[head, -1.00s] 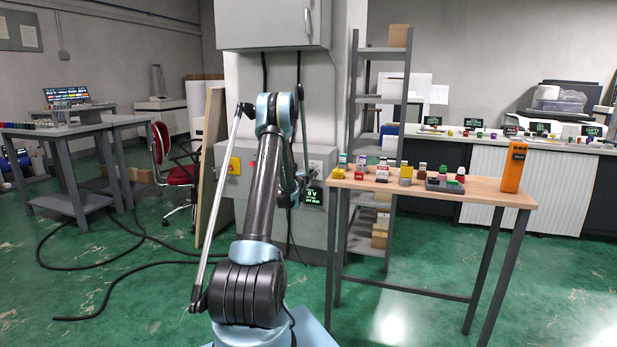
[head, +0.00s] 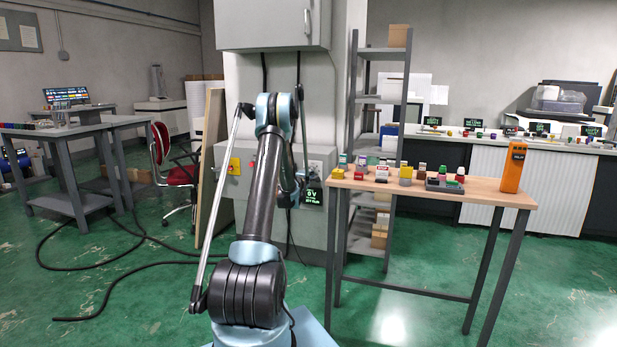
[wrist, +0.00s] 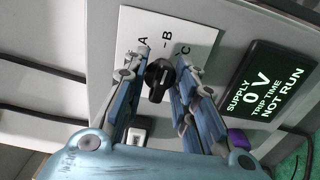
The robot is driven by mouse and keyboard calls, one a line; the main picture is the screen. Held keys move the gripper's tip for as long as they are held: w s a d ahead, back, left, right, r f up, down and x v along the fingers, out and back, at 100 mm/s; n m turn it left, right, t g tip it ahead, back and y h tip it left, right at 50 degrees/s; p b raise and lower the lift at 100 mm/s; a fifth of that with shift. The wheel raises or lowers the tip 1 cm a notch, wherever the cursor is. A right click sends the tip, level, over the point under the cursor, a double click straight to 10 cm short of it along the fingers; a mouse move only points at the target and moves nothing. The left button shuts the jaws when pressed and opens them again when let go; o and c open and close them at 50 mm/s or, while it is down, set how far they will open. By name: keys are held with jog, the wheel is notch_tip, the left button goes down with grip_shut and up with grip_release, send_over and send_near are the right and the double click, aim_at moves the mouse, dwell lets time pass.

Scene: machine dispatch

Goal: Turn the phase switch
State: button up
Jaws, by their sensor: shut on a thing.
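The phase switch is a black knob (wrist: 158,76) on a white plate (wrist: 190,38) marked A, B and C in the wrist view. My gripper (wrist: 159,82) is shut on the knob, with one blue finger on each side. The fingers and the angle hide part of the knob, and I cannot tell for sure which letter it points to. A black display (wrist: 262,92) at the right of the plate reads supply 0 V, trip time not run. The display also shows in the head view (head: 312,196), where my arm hides much of the switch area.
A grey box (head: 232,188) on the pillar carries a yellow plate with a red button (head: 234,166). A wooden table (head: 470,188) with small coloured items and an orange device (head: 512,167) stands to the right. Dark cables (head: 150,258) lie on the green floor at left.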

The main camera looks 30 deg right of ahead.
jog(key=o, duration=0.7)
jog(key=shift+f, duration=0.1)
jog(key=v, duration=1.2)
